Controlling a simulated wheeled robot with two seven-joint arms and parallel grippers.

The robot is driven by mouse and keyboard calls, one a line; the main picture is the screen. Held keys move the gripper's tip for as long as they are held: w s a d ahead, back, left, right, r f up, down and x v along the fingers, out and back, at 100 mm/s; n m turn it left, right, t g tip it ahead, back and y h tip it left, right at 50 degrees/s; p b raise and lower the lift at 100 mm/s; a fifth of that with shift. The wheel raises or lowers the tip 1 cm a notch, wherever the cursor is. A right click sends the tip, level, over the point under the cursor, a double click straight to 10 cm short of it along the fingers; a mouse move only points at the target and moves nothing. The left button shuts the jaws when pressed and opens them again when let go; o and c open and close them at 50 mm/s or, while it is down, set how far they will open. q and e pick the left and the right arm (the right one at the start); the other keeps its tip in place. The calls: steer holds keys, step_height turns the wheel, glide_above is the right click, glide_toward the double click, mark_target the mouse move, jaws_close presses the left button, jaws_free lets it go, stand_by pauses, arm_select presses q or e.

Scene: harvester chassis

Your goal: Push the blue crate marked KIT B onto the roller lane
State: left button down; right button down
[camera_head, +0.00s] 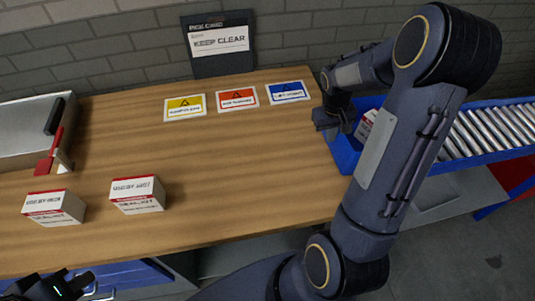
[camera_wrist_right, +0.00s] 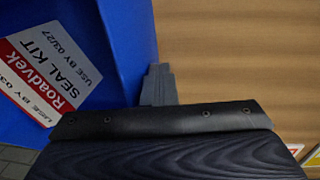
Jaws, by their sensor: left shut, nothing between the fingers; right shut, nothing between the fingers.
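A blue crate (camera_head: 345,153) stands at the right end of the wooden table, mostly hidden behind my right arm. A white and red seal kit box lies in it (camera_wrist_right: 50,75). The KIT B marking is not visible. The roller lane (camera_head: 485,132) runs right from behind my arm; I cannot tell how far the crate overlaps it. My right gripper (camera_head: 328,122) is shut and empty at the crate's left side. In the right wrist view its fingers (camera_wrist_right: 158,85) are beside the crate wall (camera_wrist_right: 128,40); contact is unclear. My left gripper (camera_head: 82,283) is shut and empty at the lower left.
Two white and red boxes (camera_head: 55,207) (camera_head: 138,195) stand on the table's left half. A grey tray (camera_head: 25,130) with a red-handled tool is far left. The table's middle is clear.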

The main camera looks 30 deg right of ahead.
steer(key=shift+s+d+f+b, duration=0.15)
steer(key=shift+s+d, duration=0.7)
steer(key=shift+d, duration=1.9)
steer(key=shift+s+d+f+b, duration=0.1)
steer(key=shift+s+d, duration=0.8)
steer(key=shift+d, duration=1.85)
steer(key=shift+s+d+f+b, duration=0.15)
steer(key=shift+s+d, duration=0.7)
steer(key=shift+d, duration=1.9)
glide_above(363, 145)
steer(key=shift+r, duration=0.15)
step_height(363, 145, up, 14)
steer(key=p, duration=0.8)
